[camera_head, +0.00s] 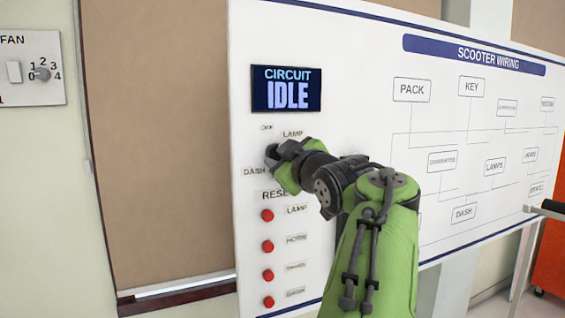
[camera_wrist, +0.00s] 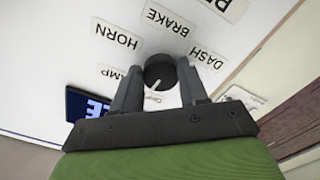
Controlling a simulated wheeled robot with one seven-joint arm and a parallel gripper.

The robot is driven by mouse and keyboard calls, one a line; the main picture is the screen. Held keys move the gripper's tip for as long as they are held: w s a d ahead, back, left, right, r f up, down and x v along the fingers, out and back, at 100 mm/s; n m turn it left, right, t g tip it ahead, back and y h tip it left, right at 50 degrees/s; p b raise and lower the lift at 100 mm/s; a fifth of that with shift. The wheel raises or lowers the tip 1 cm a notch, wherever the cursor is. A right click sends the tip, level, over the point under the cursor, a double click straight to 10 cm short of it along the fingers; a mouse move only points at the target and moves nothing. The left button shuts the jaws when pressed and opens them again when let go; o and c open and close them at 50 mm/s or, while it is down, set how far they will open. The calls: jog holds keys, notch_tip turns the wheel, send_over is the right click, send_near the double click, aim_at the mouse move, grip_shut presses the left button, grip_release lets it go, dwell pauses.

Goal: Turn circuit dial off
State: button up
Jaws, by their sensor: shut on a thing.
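The circuit dial (camera_wrist: 159,71) is a dark round knob on the white panel, ringed by labels. My gripper (camera_wrist: 159,67) has its two fingers on either side of the knob, shut on it. The knob's white pointer mark slants down and slightly left in the wrist view, towards the small, partly hidden OFF label (camera_wrist: 153,97). In the head view my gripper (camera_head: 274,155) covers the dial. The OFF label (camera_head: 267,128) is above it, LAMP is at upper right and DASH is at left. The circuit display (camera_head: 286,89) reads IDLE.
Several red reset buttons (camera_head: 268,246) run down the panel below the dial. A wiring diagram with labelled boxes (camera_head: 411,90) fills the panel's right side. A separate FAN panel (camera_head: 30,85) with a knob is at far left. An orange cabinet (camera_head: 551,262) stands at the right.

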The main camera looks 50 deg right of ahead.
jog(key=shift+f+n, duration=0.15)
jog(key=shift+n, duration=0.45)
jog(key=o, duration=1.1)
jog(key=shift+c, duration=0.2)
jog(key=shift+s, duration=0.1)
jog(key=v, duration=1.5)
jog(key=shift+s+a+b, duration=0.15)
jog(key=shift+s+b, duration=0.1)
jog(key=shift+b, duration=0.05)
